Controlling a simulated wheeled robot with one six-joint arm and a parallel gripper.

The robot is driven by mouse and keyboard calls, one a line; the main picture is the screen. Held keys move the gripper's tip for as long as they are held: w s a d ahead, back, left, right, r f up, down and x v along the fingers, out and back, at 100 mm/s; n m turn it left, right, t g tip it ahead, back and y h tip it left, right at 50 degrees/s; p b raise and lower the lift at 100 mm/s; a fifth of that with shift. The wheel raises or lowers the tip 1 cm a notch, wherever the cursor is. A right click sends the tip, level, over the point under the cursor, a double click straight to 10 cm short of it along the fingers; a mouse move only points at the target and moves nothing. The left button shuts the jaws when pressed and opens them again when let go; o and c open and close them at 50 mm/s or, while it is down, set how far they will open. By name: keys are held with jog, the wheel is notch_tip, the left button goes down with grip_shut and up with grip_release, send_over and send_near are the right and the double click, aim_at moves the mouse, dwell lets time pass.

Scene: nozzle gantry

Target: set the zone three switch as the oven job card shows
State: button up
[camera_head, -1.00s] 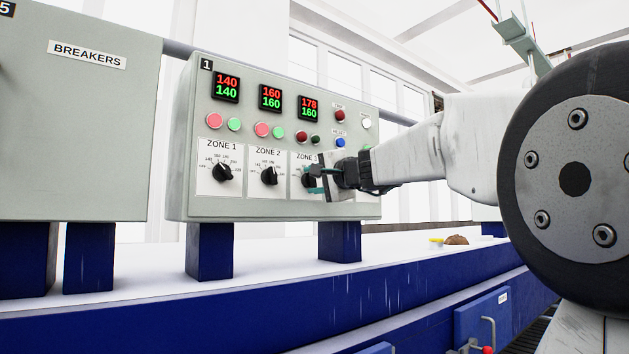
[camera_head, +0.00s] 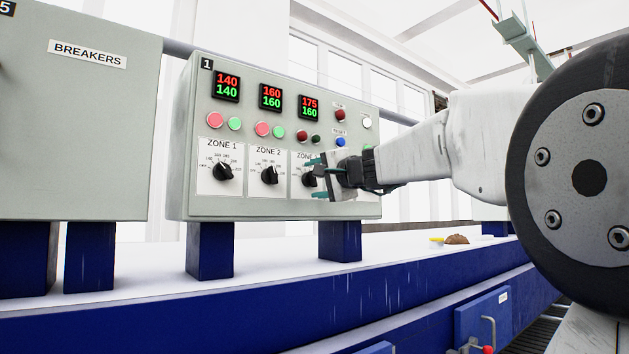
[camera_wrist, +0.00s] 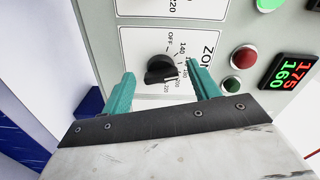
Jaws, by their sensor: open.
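The zone three switch is a black rotary knob (camera_head: 308,179) on the white ZONE 3 plate of the panel numbered 1. The knob (camera_wrist: 160,70) shows large in the wrist view, with its dial marks around it; I cannot tell its exact setting. My gripper (camera_head: 318,178) is open in front of this plate. In the wrist view its two teal fingers (camera_wrist: 161,78) stand one on each side of the knob, apart from it. The zone three display (camera_head: 309,108) reads red 175 over green 160. The oven job card is not in view.
Left of it on the panel are the ZONE 2 knob (camera_head: 269,175) and the ZONE 1 knob (camera_head: 223,173). Push buttons and lamps sit above, including a red one (camera_wrist: 244,57). The BREAKERS box (camera_head: 80,130) stands at the left.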

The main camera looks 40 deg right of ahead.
jog(key=s, duration=0.7)
jog(key=shift+d, duration=0.1)
